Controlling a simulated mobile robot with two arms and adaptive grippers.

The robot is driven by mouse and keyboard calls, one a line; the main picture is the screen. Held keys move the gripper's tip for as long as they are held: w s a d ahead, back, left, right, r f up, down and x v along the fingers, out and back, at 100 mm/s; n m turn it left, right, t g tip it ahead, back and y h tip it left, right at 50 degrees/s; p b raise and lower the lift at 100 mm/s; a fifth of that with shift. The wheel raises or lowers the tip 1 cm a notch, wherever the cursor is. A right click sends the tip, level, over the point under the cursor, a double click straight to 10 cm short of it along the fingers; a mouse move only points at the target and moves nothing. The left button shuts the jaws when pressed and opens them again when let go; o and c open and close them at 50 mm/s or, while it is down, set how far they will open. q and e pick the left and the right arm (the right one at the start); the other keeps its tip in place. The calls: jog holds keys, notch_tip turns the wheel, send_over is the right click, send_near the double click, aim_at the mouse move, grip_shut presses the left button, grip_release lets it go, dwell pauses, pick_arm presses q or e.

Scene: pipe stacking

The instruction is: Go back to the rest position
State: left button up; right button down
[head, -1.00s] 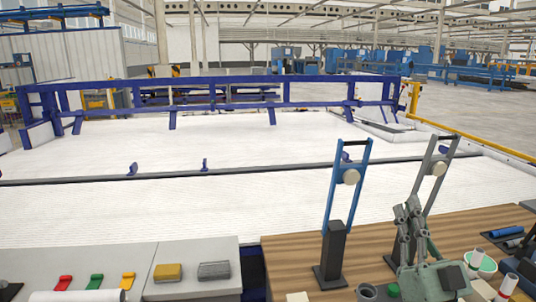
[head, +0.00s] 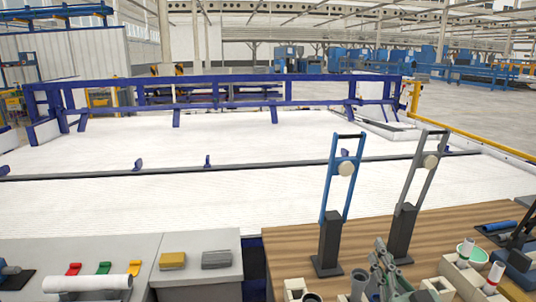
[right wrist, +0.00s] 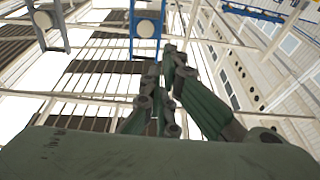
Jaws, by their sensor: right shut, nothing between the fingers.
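My right gripper (head: 383,248) is low in the head view, over the wooden table (head: 285,243). Its dark green-grey fingers point up and are shut and empty. It is in front of the grey stand (head: 404,235) and to the right of the blue-framed stand (head: 330,243), apart from both as far as I can tell. In the right wrist view the shut fingers (right wrist: 170,58) point toward the two frames at the top. My left gripper is not in view.
Cream pieces (head: 294,288) and a grey-green hollow piece (head: 359,282) are at the front edge by my right gripper. A grey table with a white tube (head: 88,283) and a yellow block (head: 173,260) is at left.

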jog(key=s+a+f+g, duration=0.1)
jog(key=s+f+g, duration=0.15)
jog(key=f, duration=0.35)
jog(key=s+a+f+g, duration=0.2)
jog(key=f+g, duration=0.1)
jog(key=f, duration=0.4)
jog(key=s+f+g+h, duration=0.2)
jog(key=s+f+g, duration=0.5)
jog(key=s, duration=0.6)
jog(key=s+f+g+h, duration=0.1)
jog(key=s+f+g, duration=0.4)
jog(key=s+f, duration=0.55)
notch_tip(320, 180, down, 24)
jog(key=s+r, duration=0.1)
jog(key=s, duration=0.2)
jog(key=s+d+f+g, duration=0.2)
jog(key=s+f, duration=1.5)
jog(key=f, duration=0.1)
jog(key=shift+d+f+h+b, duration=0.25)
jog(key=shift+f+h+b, duration=0.05)
jog(key=shift+f, duration=0.1)
